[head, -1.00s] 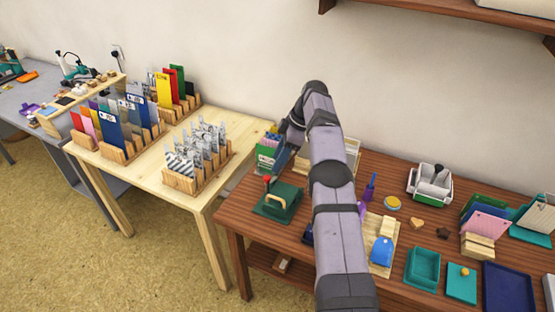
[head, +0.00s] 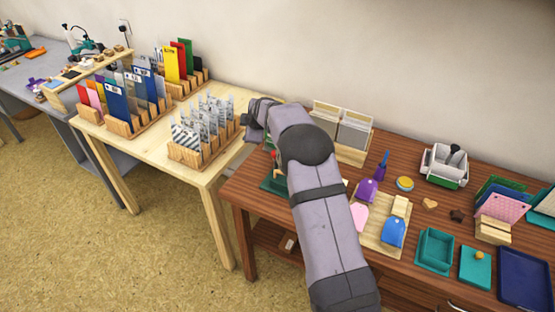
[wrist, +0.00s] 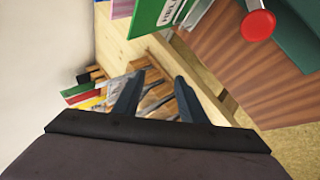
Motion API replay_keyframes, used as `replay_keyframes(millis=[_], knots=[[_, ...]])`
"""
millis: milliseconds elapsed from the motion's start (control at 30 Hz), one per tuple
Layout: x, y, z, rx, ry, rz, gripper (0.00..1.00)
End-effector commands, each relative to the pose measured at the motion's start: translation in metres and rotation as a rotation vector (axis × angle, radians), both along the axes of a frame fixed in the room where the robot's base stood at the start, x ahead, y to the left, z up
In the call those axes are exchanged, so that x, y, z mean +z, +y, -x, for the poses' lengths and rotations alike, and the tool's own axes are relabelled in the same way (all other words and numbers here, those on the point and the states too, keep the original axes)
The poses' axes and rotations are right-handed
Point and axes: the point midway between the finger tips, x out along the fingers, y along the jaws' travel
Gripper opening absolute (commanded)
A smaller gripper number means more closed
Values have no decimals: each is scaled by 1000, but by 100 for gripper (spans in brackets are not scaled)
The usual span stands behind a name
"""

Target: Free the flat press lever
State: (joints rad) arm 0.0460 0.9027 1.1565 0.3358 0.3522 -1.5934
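No part can be named with certainty as the flat press lever. A red round knob (wrist: 258,25) on a thin grey stem shows at the upper right of the wrist view, beside a dark green piece (wrist: 295,35). In the head view the dark green piece (head: 272,184) is mostly hidden behind my arm. Teal devices with dark parts (head: 84,68) stand far off on the grey table; their levers are too small to make out. My gripper's fingers (wrist: 155,90) are apart with nothing between them, aimed toward the card racks. In the head view the fingers are not discernible.
A slotted wooden rack of clear packets (head: 203,140) and racks of coloured cards (head: 130,110) stand on the pale table (head: 215,178). A green labelled card (wrist: 158,18) is near my gripper. The brown table (head: 385,268) holds trays, stamps and a wooden card box (head: 345,150).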

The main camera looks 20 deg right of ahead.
Motion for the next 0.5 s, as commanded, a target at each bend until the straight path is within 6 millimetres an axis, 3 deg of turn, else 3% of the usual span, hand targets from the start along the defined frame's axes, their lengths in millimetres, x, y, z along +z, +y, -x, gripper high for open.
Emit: replay_keyframes(millis=[100, 167, 500], knots=[[0, 13, -1, 1, -75, 34, 38], [7, 7, -2, -26, -119, 42, 38], [86, -118, -4, -368, -306, -92, 38]])
